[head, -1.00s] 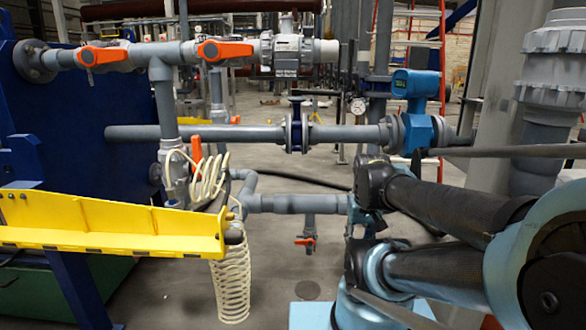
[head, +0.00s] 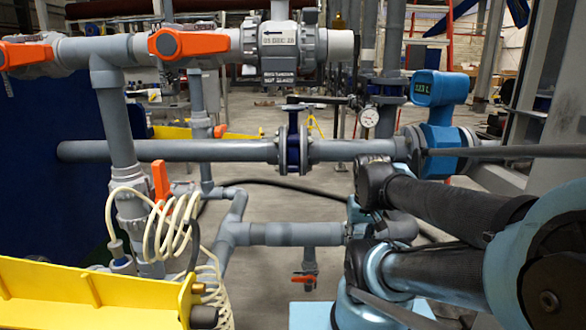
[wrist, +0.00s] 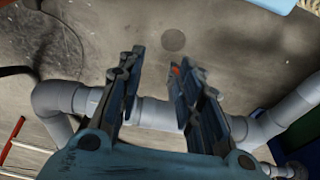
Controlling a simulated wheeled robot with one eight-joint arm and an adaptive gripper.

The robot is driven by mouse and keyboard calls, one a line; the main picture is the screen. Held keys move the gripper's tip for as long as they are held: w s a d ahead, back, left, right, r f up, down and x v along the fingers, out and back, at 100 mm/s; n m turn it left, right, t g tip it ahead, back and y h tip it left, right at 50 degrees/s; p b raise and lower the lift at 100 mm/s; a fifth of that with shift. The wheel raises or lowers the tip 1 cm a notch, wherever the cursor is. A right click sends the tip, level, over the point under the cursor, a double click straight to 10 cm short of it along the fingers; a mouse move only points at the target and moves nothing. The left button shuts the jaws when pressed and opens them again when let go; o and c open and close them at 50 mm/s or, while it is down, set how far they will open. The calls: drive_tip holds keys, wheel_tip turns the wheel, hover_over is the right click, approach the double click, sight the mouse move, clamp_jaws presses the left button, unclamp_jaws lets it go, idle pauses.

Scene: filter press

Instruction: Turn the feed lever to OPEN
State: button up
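Several valve levers show in the head view; no label marks which is the feed lever. Two orange levers (head: 180,43) (head: 27,54) lie along the upper grey pipe. A third orange lever (head: 161,180) stands upright on the vertical pipe at left. A small orange handle (head: 304,281) sits low on a drain branch. A blue flanged valve (head: 293,142) with a dark handle (head: 318,100) sits on the middle pipe. My gripper (wrist: 160,60) is open and empty in the wrist view, its fingers apart above a grey pipe (wrist: 155,114). The head view does not clearly show it.
A yellow beam (head: 90,295) and a coiled cream hose (head: 160,235) crowd the lower left. A blue flow meter (head: 438,90) and a pressure gauge (head: 369,118) stand at right. A red ladder (head: 447,40) is behind. Some bare floor shows below the pipes.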

sight(343, 104)
drive_tip(key=shift+w, duration=0.5)
drive_tip(key=o, duration=0.4)
drive_tip(key=w+a+r+m+t+y, duration=0.5)
drive_tip(key=w+a+r+y, duration=0.4)
drive_tip(key=r, duration=0.4)
drive_tip(key=w+d+r+m+t, duration=0.4)
drive_tip(key=w+d+r+t, duration=0.15)
drive_tip(key=r, duration=0.45)
drive_tip(key=w+d+r+m+t, duration=0.4)
drive_tip(key=r+t, duration=0.2)
drive_tip(key=r, duration=0.5)
drive_tip(key=shift+a+x, duration=0.2)
drive_tip(key=shift+x, duration=4.2)
